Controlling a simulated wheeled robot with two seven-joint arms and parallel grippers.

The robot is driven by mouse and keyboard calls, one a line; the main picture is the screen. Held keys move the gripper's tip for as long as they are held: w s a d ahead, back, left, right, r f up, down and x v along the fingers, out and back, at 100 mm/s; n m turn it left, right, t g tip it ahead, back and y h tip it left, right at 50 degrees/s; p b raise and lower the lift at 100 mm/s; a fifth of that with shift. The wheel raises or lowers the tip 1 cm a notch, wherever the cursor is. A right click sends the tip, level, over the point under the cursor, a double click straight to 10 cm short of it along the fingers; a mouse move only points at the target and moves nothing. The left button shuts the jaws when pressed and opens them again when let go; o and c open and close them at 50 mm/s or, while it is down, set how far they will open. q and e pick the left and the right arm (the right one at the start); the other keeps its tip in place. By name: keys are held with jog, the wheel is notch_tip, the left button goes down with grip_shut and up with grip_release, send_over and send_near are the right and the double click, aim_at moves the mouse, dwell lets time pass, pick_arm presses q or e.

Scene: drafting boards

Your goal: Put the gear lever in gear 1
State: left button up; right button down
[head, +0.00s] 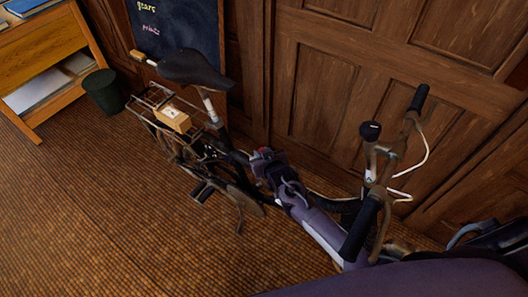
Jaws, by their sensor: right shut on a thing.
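A dark bicycle (217,172) stands along the wood-panelled wall, its saddle to the left and its handlebar to the right. My right gripper (263,157) is at the middle of the bicycle, close to its frame, at the end of my purple arm. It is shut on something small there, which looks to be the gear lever. The jaws and arm hide most of it, so I cannot tell which gear it is in. A small reddish spot shows at the gripper. My left gripper is not in view.
The handlebar grips (418,97) stick up at right. A small wooden box (172,118) sits on the rear rack. The brown floor (95,220) at lower left is clear.

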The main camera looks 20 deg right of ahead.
dwell(0.3)
jog(key=c, duration=1.3)
grip_release()
jog(key=shift+o, duration=0.2)
jog(key=p+v, duration=0.1)
jog(key=v, duration=0.6)
jog(key=shift+s+r, duration=0.2)
jog(key=shift+s, duration=0.1)
